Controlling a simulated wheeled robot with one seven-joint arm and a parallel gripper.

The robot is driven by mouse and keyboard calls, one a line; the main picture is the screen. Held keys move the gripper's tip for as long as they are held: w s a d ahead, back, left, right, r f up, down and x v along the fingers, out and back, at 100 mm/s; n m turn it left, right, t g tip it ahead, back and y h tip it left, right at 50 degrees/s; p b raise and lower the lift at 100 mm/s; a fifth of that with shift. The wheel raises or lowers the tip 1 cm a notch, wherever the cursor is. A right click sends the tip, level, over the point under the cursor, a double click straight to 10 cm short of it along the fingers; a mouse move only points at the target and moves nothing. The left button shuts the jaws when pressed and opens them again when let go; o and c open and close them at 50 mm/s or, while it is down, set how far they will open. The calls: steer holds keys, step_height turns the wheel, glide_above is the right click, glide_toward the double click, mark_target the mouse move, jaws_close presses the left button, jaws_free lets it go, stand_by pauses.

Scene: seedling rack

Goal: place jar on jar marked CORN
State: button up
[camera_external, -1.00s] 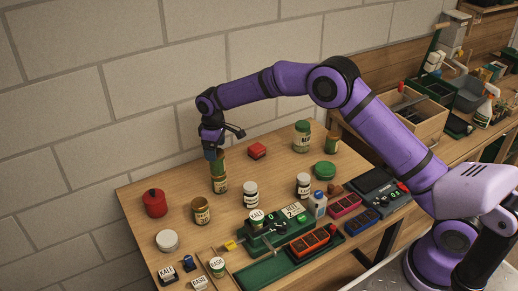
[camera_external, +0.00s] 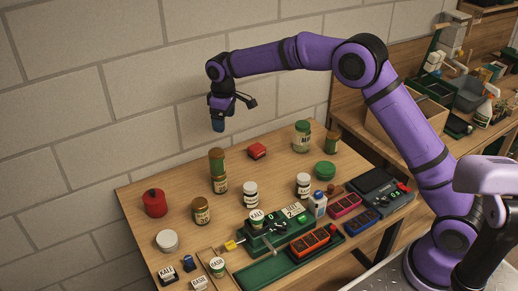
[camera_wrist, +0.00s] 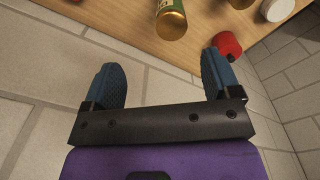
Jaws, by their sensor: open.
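A gold-ended jar (camera_wrist: 171,22) shows beyond the fingers there.
A red canister (camera_external: 154,203), a gold-lidded jar (camera_external: 200,211) and two white-lidded jars (camera_external: 250,194) (camera_external: 303,185) stand around the stack. A green device (camera_external: 275,235) and trays fill the front. The brick wall is close behind.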

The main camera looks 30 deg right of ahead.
steer(key=s+d+r+m+t, duration=0.2)
steer(key=s+d+r+m, duration=0.2)
steer(key=s+d+r, duration=1.55)
steer(key=s+d+f+m+t, duration=0.1)
steer(key=s+d, duration=0.2)
steer(key=s, duration=0.6)
steer(key=s+d+f+m+t, duration=0.1)
steer(key=s+d+f+m, duration=0.1)
steer(key=s, duration=0.8)
steer(key=s+d+f+m+t, duration=0.1)
steer(key=s+d, duration=0.3)
steer(key=s, duration=0.6)
steer(key=shift+s+f, duration=0.15)
steer(key=shift+f, duration=0.1)
steer(key=shift+c, duration=0.4)
